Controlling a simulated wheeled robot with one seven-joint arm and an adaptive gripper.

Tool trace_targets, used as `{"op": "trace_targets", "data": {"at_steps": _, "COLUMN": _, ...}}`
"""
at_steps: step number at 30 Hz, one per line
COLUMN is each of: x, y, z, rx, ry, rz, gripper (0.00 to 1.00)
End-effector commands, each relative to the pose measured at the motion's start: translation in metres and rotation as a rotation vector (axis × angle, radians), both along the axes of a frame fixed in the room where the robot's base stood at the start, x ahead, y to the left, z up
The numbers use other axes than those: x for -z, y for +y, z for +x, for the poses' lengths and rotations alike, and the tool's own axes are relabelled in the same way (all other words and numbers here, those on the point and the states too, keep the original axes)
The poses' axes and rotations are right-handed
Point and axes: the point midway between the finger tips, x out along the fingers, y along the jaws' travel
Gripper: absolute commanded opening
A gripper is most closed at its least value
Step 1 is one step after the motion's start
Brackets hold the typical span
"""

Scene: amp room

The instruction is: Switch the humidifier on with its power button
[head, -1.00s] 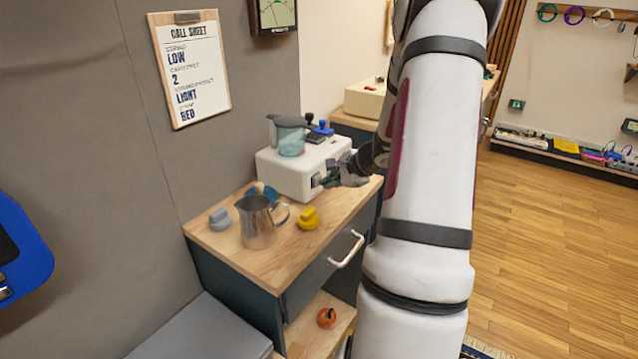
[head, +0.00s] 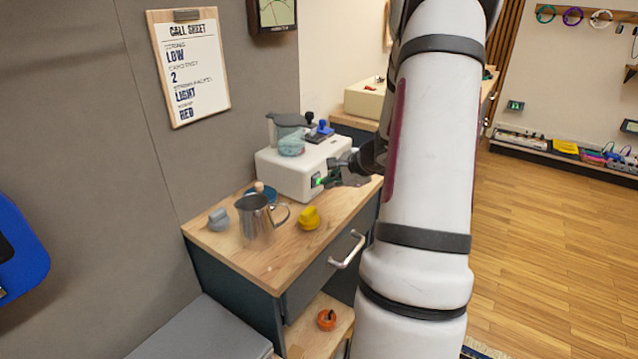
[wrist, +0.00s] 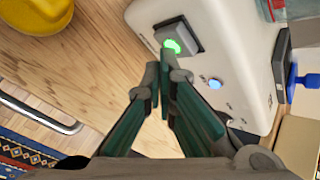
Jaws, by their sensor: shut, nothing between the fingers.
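The humidifier (head: 290,172) is a white box with a clear bluish tank (head: 291,145) on top, standing on the wooden cabinet top. A dark square switch with a green lit centre (wrist: 172,46) is on its side face. The green light (head: 318,182) also shows in the head view. A small round blue-lit button (wrist: 215,84) sits farther along the same face. My gripper (wrist: 163,68) is shut and empty, its fingertips just short of or at the green switch; I cannot tell if they touch. In the head view my gripper (head: 332,178) is beside that face.
A metal pitcher (head: 256,222), a grey knob-like piece (head: 219,220) and a yellow one (head: 309,218) stand on the cabinet top (head: 283,257). A drawer handle (head: 348,250) juts out in front.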

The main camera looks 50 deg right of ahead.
Motion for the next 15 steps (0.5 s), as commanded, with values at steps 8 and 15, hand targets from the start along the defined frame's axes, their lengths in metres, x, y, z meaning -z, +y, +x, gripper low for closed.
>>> {"op": "trace_targets", "data": {"at_steps": 8, "x": 0.001, "y": -0.002, "z": -0.015, "rx": 0.002, "ry": 0.002, "rz": 0.0, "gripper": 0.0}}
{"op": "trace_targets", "data": {"at_steps": 15, "x": 0.0, "y": -0.004, "z": -0.036, "rx": 0.002, "ry": 0.001, "rz": 0.0, "gripper": 0.0}}
